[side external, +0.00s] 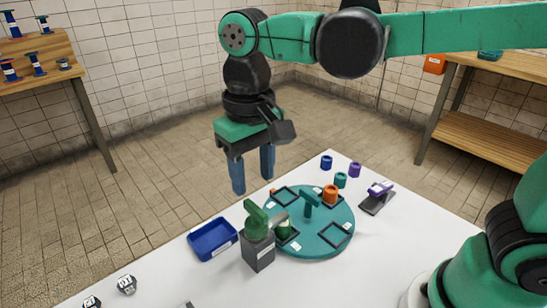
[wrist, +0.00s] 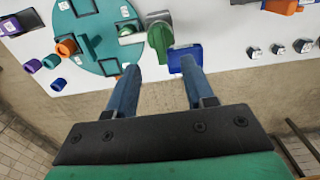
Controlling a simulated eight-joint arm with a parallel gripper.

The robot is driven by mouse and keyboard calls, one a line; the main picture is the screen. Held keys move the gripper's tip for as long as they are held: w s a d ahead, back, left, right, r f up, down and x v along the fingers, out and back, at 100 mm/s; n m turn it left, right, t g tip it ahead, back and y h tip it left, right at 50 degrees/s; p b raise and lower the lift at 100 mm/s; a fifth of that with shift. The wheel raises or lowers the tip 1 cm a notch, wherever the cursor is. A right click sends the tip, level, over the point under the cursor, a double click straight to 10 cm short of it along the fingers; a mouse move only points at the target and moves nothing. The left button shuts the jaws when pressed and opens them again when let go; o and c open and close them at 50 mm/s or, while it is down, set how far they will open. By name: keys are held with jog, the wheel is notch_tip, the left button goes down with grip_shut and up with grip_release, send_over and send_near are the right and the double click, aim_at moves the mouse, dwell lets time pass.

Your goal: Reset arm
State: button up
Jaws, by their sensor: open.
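My gripper (side external: 253,184) hangs fingers down in the side external view, above and behind the far edge of the white table. Its two blue fingers are apart with nothing between them. In the wrist view my gripper (wrist: 159,70) is open too, its fingertips pointing toward the table edge. The teal round turntable (side external: 325,243) lies on the table with square frames and a raised centre handle. An orange ring-shaped piece (side external: 330,193) stands on it. A green-topped grey block (side external: 258,249) stands at its near left side.
A blue tray (side external: 212,240) lies left of the turntable. Blue (side external: 327,162), purple (side external: 355,169) and teal (side external: 340,180) pieces stand behind it. A purple-topped device (side external: 379,194) is at right. Small labelled blocks (side external: 126,284) sit front left. Wooden benches stand at both sides; the floor between is clear.

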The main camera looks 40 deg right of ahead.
jog(key=d+f+t, duration=0.1)
jog(key=d+t, duration=0.1)
jog(key=d, duration=0.2)
jog(key=s+d+f+t, duration=0.1)
jog(key=d+t, duration=0.1)
jog(key=d, duration=0.2)
jog(key=s+d+f+t, duration=0.1)
jog(key=d+t, duration=0.2)
jog(key=d, duration=0.1)
jog(key=shift+s+d+f, duration=0.15)
jog(key=shift+d, duration=0.15)
